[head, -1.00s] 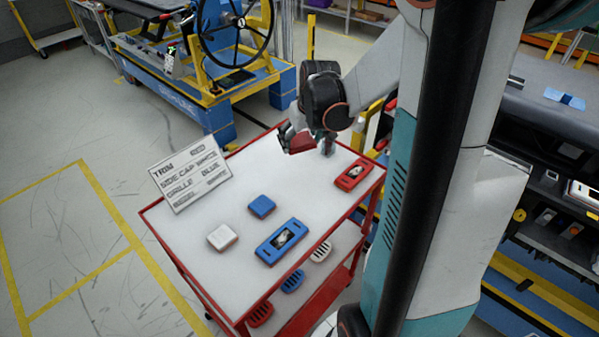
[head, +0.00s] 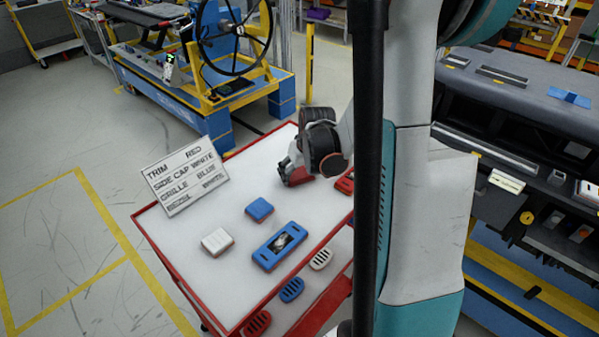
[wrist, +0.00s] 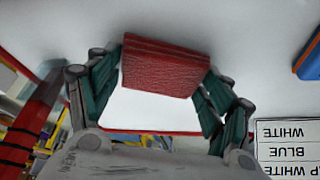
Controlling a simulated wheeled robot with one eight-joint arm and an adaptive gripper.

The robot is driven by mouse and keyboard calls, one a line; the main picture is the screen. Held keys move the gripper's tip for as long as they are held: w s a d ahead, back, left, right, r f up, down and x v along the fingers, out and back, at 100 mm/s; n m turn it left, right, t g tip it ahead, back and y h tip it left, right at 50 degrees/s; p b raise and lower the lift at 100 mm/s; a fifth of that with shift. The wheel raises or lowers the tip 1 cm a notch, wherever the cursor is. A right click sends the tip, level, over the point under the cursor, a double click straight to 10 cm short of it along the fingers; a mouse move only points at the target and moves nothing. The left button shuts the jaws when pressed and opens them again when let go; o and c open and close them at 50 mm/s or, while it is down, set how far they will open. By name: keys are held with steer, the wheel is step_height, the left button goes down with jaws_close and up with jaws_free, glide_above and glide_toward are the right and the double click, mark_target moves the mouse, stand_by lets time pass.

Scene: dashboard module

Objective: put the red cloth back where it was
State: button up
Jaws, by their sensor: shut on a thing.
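The red cloth (wrist: 165,68) looks like a folded, textured red block in the wrist view. My gripper (wrist: 160,88) is shut on it, with a finger against each side. In the head view my gripper (head: 291,171) is over the far part of the cart's white top (head: 240,180), and a bit of the red cloth (head: 297,178) shows under it. The cloth is low over the white top; whether it touches cannot be told.
A blue block (head: 259,208), a white block (head: 217,241) and a blue bezel (head: 280,245) lie on the cart. A red bezel (head: 345,183) is partly hidden behind my arm. A sign (head: 186,176) stands at the left edge. Vents lie on the lower shelf.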

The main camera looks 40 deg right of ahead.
steer(key=shift+f, duration=0.15)
steer(key=o, duration=1)
steer(key=shift+o, duration=0.2)
steer(key=shift+r, duration=0.35)
steer(key=p+v, duration=0.4)
steer(key=v, duration=0.7)
steer(key=shift+r, duration=0.3)
steer(key=shift+s+a, duration=0.15)
